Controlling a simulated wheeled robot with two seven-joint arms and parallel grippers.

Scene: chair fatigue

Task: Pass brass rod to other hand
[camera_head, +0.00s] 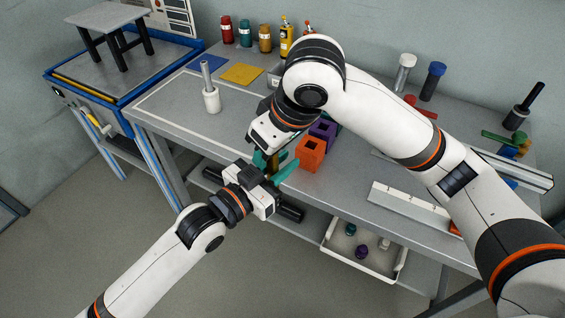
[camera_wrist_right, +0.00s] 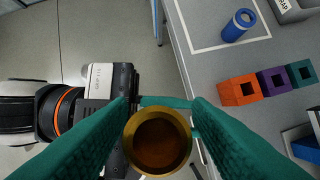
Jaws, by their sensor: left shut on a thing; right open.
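The brass rod (camera_head: 274,159) stands between my two grippers just off the front edge of the bench, mostly hidden in the head view. In the right wrist view the rod (camera_wrist_right: 157,141) shows end-on as a round brass disc. My left gripper (camera_head: 274,173) reaches in from the left and is shut on the rod. My right gripper (camera_wrist_right: 166,103) comes from above and is open. Its teal fingers lie on either side of the rod's end, with the rod between them. Whether they touch it I cannot tell.
An orange block (camera_head: 311,154) and a purple block (camera_head: 322,131) stand on the bench close to the right gripper. A white-based post (camera_head: 211,98) stands to the left. A white bin (camera_head: 340,249) sits below on the lower shelf. Bare floor lies at lower left.

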